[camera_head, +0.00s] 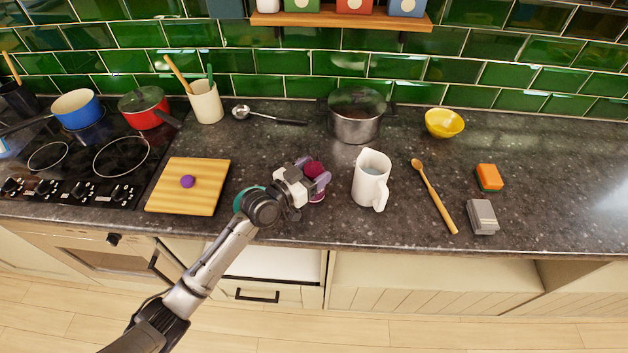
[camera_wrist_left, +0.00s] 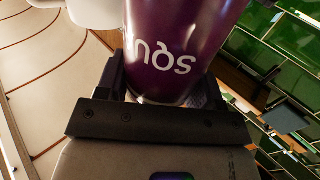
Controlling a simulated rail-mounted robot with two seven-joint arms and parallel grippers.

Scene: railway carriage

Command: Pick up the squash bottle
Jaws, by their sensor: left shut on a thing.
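The squash bottle (camera_head: 314,168) is dark purple-red and stands by the counter's front, left of the white jug, partly hidden by my gripper. In the left wrist view the purple bottle (camera_wrist_left: 180,50) fills the upper middle, with white lettering upside down. My left gripper (camera_head: 319,184) is shut on the bottle, its fingers on either side of it. The gripper (camera_wrist_left: 165,85) also shows in the wrist view. I cannot tell whether the bottle's base touches the counter. My right gripper is not in view.
A white jug (camera_head: 371,182) stands close to the right of the bottle. A cutting board (camera_head: 205,200) with a purple ball (camera_head: 187,181) lies left. A steel pot (camera_head: 356,122) and a ladle (camera_head: 270,117) are behind. A wooden spoon (camera_head: 436,200) lies right of the jug.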

